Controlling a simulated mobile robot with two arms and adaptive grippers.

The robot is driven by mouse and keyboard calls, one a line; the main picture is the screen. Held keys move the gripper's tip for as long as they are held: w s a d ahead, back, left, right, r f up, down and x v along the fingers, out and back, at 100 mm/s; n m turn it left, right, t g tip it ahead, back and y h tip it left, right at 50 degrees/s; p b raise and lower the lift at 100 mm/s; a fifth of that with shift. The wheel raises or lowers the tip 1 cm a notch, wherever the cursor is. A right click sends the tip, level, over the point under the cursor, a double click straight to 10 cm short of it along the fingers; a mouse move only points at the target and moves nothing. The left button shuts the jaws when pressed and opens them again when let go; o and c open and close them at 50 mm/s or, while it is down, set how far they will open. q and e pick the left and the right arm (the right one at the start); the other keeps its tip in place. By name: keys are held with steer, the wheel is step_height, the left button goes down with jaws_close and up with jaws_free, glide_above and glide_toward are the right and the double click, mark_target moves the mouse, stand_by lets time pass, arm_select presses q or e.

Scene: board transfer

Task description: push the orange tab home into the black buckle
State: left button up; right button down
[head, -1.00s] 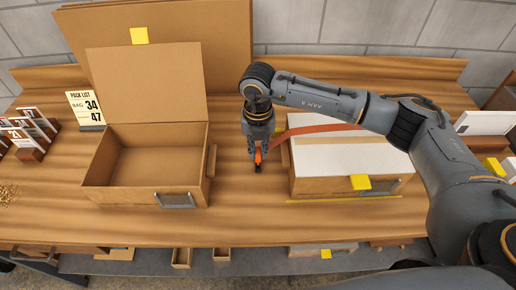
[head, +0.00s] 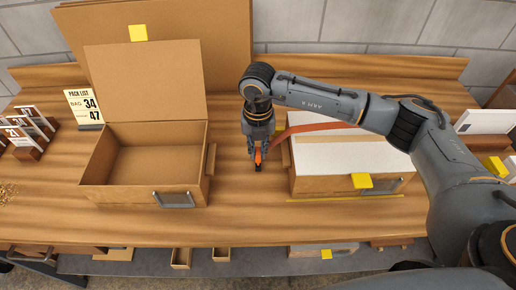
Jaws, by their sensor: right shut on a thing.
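My right gripper (head: 258,150) points down between the two boxes and is shut on the orange tab (head: 258,157). An orange strap (head: 310,128) runs from behind the gripper across the back of the white-topped box. A small black piece (head: 257,168), which looks like the buckle, sits right under the tab, close to the table. Whether the tab is inside it cannot be told at this size. My left gripper is not in view.
An open, empty cardboard box (head: 150,165) stands to the left, and a white-topped box (head: 345,152) stands close on the right. A pack list card (head: 84,107) is at the back left. The wooden table (head: 260,222) is clear in front.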

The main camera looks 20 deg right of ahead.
mark_target(258, 151)
steer(key=shift+f+b, duration=1)
steer(key=shift+f, duration=0.2)
steer(key=c, duration=1.3)
jaws_free()
steer(key=shift+r, duration=0.1)
step_height(258, 151, up, 12)
